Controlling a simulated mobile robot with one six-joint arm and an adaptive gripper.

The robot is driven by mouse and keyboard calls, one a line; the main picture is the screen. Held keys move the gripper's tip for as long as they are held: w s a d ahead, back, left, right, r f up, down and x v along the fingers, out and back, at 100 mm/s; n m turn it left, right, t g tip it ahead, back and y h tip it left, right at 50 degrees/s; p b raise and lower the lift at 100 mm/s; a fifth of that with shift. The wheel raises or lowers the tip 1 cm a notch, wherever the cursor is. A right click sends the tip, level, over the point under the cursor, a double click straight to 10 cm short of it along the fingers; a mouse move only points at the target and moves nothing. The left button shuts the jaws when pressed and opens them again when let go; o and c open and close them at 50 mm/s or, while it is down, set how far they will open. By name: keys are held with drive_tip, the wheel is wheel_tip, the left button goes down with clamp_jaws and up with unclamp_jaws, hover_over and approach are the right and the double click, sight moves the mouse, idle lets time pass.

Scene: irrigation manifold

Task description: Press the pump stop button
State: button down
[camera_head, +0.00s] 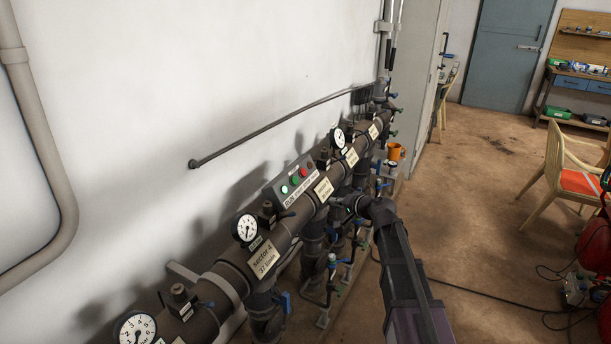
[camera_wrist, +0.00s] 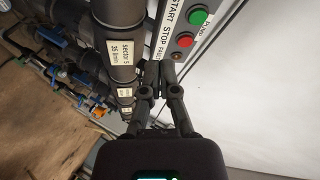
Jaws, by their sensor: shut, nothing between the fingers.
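The pump control box (camera_head: 278,192) is a grey panel mounted above the large pipe along the wall. In the wrist view its label strip reads START STOP FAULT. The red stop button (camera_wrist: 186,39) sits between the green start button (camera_wrist: 199,16) and a small dark fault lamp (camera_wrist: 176,56). The red button also shows in the head view (camera_head: 304,171). My gripper (camera_wrist: 158,70) is shut and empty, its tips by the box's lamp end, below and left of the red button in the wrist view. In the head view my gripper (camera_head: 338,203) is right of the box. Contact cannot be told.
The thick pipe (camera_wrist: 118,50) with sector labels runs beside my gripper. Pressure gauges (camera_head: 245,228), valves and small blue-handled taps line it. A wooden chair (camera_head: 560,185) and open brown floor (camera_head: 470,220) lie to the right.

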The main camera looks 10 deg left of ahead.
sight(304, 169)
drive_tip(key=w+a+r+m+t, duration=0.1)
drive_tip(key=w+r+m+t, duration=0.2)
drive_tip(key=w, duration=0.3)
drive_tip(key=w+a+r+m+t+b, duration=0.1)
drive_tip(key=w+r+m+t, duration=0.2)
drive_tip(key=w, duration=0.3)
drive_tip(key=shift+w+a+m, duration=0.15)
drive_tip(key=shift+a+m, duration=0.1)
drive_tip(key=shift+m, duration=0.55)
drive_tip(key=shift+a+f, duration=0.15)
drive_tip(key=w+a+f+b, duration=0.2)
drive_tip(key=a+f+b, duration=0.2)
drive_tip(key=a, duration=0.3)
drive_tip(key=shift+w, duration=0.25)
drive_tip(key=shift+w+a+f+b, duration=0.3)
drive_tip(key=shift+a+f+b, duration=0.3)
drive_tip(key=shift+a+b, duration=0.2)
idle(2.0)
drive_tip(key=shift+d+r, duration=0.1)
idle(0.3)
drive_tip(key=shift+s+d+r+p, duration=0.2)
drive_tip(key=shift+d+p, duration=0.1)
drive_tip(key=shift+d, duration=0.1)
drive_tip(key=shift+s+d+r+p, duration=0.1)
drive_tip(key=shift+d+r+p, duration=0.15)
drive_tip(key=shift+d, duration=0.1)
